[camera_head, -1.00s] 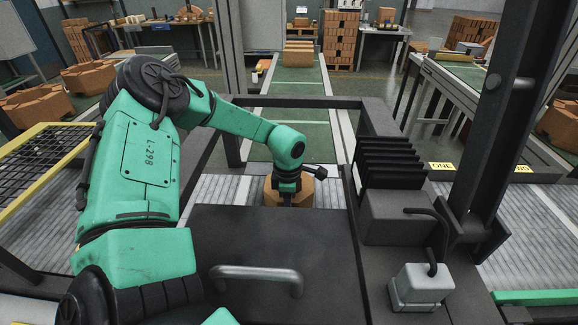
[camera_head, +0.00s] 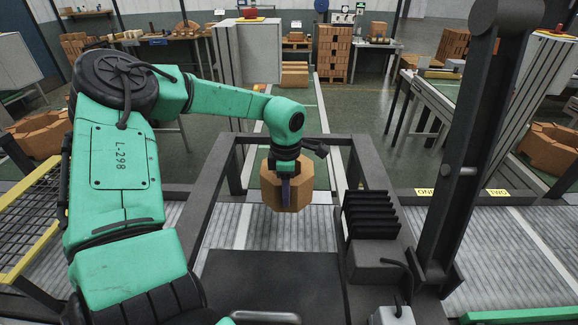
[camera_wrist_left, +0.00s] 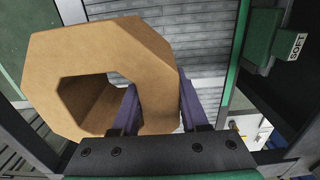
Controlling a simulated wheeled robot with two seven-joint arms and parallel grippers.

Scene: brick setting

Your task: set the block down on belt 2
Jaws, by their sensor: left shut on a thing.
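The block (camera_head: 272,188) is a brown octagonal brick with a hole through it. My left gripper (camera_head: 286,196) is shut on it and holds it from above in front of the grey slatted belt surface (camera_head: 222,228). In the left wrist view the block (camera_wrist_left: 100,50) fills the left half. One purple finger reaches into its hole and the other lies along its outer face. Yellow labels ONE (camera_head: 436,192) and TWO (camera_head: 496,193) sit on a dark rail at right, above another slatted stretch (camera_head: 510,240). Which stretch is belt 2 is unclear. My right gripper is out of view.
A dark frame (camera_head: 212,200) surrounds the space under the block. A ribbed dark box (camera_head: 370,215) and a tall dark post (camera_head: 480,120) stand to the right. A yellow-edged mesh panel (camera_head: 35,215) is at left. The slats around the block look bare.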

